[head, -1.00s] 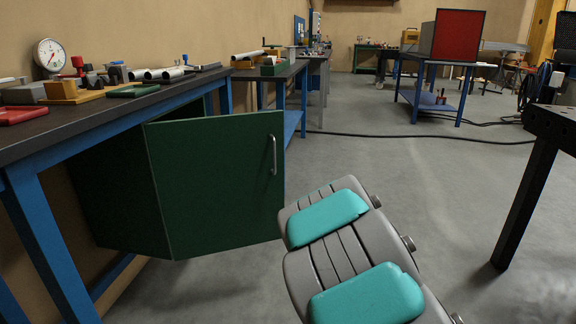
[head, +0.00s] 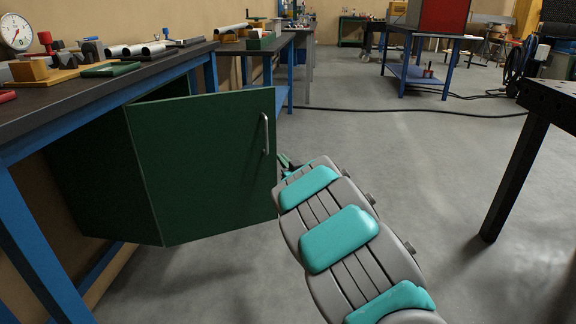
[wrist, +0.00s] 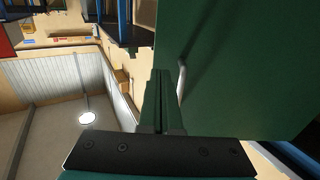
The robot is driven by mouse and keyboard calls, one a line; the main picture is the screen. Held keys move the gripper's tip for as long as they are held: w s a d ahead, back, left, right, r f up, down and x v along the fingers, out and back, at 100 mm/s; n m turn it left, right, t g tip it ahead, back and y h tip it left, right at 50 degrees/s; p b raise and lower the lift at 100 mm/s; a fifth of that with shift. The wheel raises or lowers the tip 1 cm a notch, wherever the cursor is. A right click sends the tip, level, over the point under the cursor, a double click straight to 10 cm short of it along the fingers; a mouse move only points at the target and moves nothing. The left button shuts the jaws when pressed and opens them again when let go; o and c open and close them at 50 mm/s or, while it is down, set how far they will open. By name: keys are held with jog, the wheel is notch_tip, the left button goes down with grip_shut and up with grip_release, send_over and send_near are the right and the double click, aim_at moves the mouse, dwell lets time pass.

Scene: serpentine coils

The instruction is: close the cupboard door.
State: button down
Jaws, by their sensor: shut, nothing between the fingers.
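The green cupboard (head: 95,185) hangs under the dark-topped workbench at the left. Its door (head: 205,175) stands open, swung out toward the aisle, with a pale bar handle (head: 266,134) near its free edge. In the wrist view the door (wrist: 245,70) fills the right side and its handle (wrist: 182,82) shows just right of the fingers. My gripper (head: 286,164) is by the door's free edge, below the handle, partly hidden by my arm. In the wrist view my gripper (wrist: 161,75) is shut and empty beside the door; I cannot tell whether it touches.
The workbench (head: 110,85) carries a dial gauge (head: 15,32) and several small tools, and its blue legs frame the cupboard. A dark metal table (head: 545,110) stands at the right. A black cable (head: 400,110) crosses the floor. The grey floor between is clear.

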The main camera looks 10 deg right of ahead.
aim_at(274, 149)
jog(key=shift+x, duration=2.8)
